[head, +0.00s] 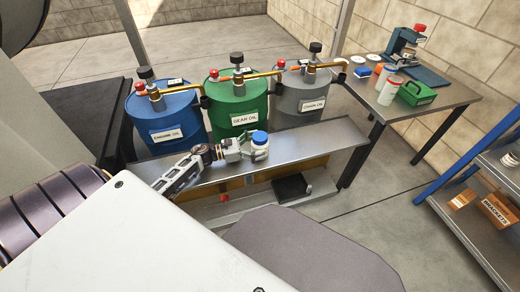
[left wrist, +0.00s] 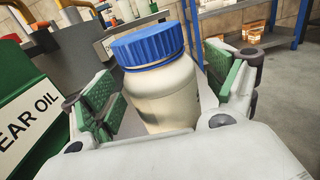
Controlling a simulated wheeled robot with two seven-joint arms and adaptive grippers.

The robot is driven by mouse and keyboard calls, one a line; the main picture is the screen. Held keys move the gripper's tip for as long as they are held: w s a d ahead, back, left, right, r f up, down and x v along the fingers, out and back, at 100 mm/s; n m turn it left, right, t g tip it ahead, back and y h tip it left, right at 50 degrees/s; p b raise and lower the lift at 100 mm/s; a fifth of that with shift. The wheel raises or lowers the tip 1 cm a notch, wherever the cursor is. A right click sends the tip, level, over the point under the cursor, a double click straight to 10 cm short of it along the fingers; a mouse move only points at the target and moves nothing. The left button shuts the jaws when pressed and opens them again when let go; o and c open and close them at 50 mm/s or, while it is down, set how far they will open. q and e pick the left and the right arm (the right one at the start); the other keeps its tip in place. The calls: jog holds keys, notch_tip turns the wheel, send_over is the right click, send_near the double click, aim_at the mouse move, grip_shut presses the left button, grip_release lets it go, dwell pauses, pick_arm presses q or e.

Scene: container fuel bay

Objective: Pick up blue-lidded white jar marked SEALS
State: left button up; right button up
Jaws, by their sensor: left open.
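The white jar with a blue lid (head: 259,149) stands upright on the front edge shelf of the drum stand, in front of the green drum. It also fills the middle of the left wrist view (left wrist: 160,95); no SEALS lettering is readable on the side shown. My left gripper (head: 243,149) reaches in from the left at jar height. Its green-padded fingers are open, one on each side of the jar, with visible gaps beside it. My right gripper is not in view.
Blue (head: 165,112), green (head: 238,108) and grey (head: 300,95) oil drums with brass taps stand just behind the metal shelf (head: 325,138). A workbench (head: 440,92) with jars and a green box stands at right. A blue-framed rack (head: 470,180) is far right.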

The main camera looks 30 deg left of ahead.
aim_at(260, 136)
pick_arm(q)
jog(key=shift+w+d, duration=0.35)
jog(key=shift+w, duration=0.05)
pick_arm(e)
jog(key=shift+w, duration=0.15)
pick_arm(q)
jog(key=c, duration=1.2)
jog(key=shift+c, duration=0.2)
jog(key=shift+r, duration=0.2)
jog(key=shift+r, duration=0.6)
notch_tip(260, 136, up, 8)
jog(key=p, duration=0.3)
jog(key=shift+f, duration=0.25)
jog(key=shift+r, duration=0.55)
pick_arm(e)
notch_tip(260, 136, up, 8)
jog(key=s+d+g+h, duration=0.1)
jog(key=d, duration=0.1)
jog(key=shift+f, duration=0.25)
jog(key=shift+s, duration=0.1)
